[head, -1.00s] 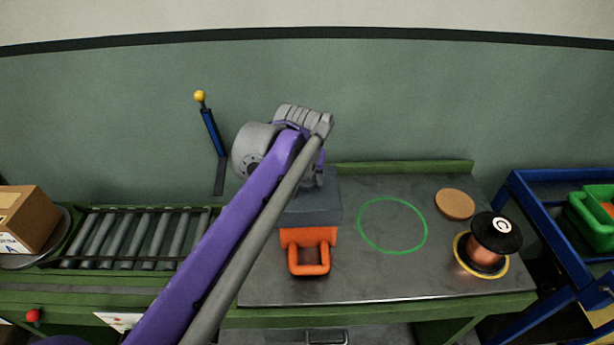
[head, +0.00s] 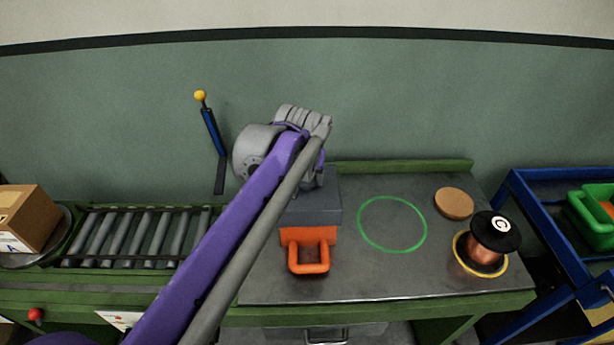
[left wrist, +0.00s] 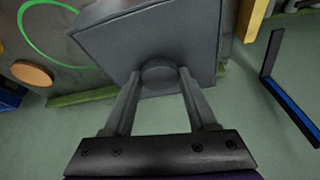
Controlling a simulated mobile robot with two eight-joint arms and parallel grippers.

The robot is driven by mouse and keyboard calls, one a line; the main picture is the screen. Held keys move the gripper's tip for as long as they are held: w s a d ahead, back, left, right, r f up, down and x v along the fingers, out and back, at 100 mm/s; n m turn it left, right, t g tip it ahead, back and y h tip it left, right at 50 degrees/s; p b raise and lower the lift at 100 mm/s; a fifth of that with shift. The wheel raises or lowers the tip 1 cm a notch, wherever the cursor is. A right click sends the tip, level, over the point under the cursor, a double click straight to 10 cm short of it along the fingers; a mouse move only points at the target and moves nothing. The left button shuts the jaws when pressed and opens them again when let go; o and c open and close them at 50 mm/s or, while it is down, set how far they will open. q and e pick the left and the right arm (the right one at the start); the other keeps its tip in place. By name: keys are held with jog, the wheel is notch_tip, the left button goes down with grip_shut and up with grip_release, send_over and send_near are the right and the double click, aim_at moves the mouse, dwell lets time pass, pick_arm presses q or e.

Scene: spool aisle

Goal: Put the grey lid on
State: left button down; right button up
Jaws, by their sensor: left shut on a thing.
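The grey lid (head: 312,210) is a square slab over an orange box (head: 308,236) with a loop handle on its front. In the head view the lid sits level at the box's top; I cannot tell whether it is fully seated. In the left wrist view the lid (left wrist: 150,35) fills the top middle, with a round grey knob (left wrist: 158,74). My left gripper (left wrist: 158,80) has its two fingers closed on this knob from either side. In the head view my left arm hides the fingertips and the lid's back left. My right gripper is not in view.
A metal bench top (head: 360,278) carries a green ring (head: 424,230), a tan disc (head: 454,203) and a copper spool (head: 488,247) at right. A roller conveyor (head: 135,237) and a carton (head: 28,220) are at left. A blue cart (head: 535,210) stands at far right. The green ring's inside is clear.

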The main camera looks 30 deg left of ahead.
aim_at(306, 191)
pick_arm(q)
jog(key=shift+f+b, duration=1.45)
jog(key=shift+f, duration=1.55)
jog(key=shift+c, duration=0.6)
grip_release()
jog(key=p+v, duration=0.1)
jog(key=v, duration=1)
jog(key=shift+p, duration=0.4)
jog(key=s+d+f+m+p, duration=0.1)
jog(key=s+d+f+p, duration=0.2)
jog(key=s, duration=0.2)
jog(key=s+d+f+m+h+p, duration=0.1)
jog(key=s+d+f+p, duration=0.1)
jog(key=s, duration=0.4)
jog(key=s+d+f+m+p, duration=0.2)
jog(key=s+d+f+p, duration=0.1)
jog(key=s+f+p, duration=0.1)
jog(key=shift+s+d+f+t+h, duration=0.3)
jog(key=shift+s+f+t, duration=0.1)
jog(key=shift+s+f, duration=0.4)
